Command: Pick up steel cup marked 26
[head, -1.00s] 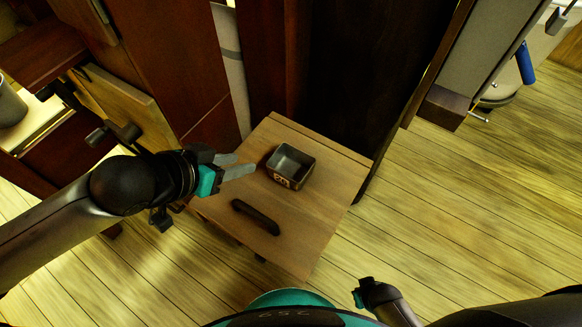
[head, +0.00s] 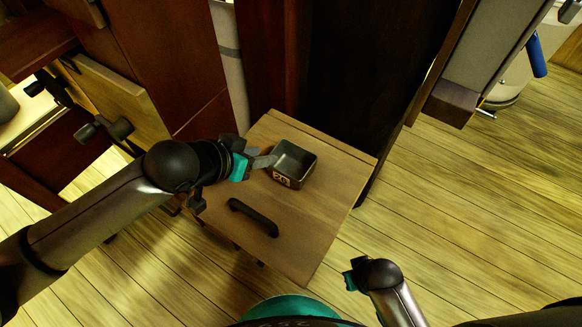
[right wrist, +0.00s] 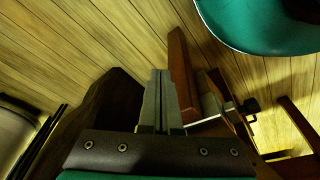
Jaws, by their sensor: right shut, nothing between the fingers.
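The steel cup marked 26 (head: 296,158) is a dark, square, open-topped cup with a pale label on its near side. It stands upright on a small wooden top (head: 325,215) in the head view. My left gripper (head: 264,157) is at the cup's left side, its fingers pointing right at the rim. The fingers look apart, with the far one partly hard to make out. I cannot tell whether they touch the cup. My right gripper (right wrist: 158,98) is shut and empty, away from the cup; it also shows at the bottom of the head view (head: 350,277).
A black bar handle (head: 254,217) lies on the wooden top in front of the cup. Tall dark wooden panels (head: 350,80) rise right behind it. A wooden cabinet (head: 120,100) stands at left. Plank floor (head: 470,220) is clear at right.

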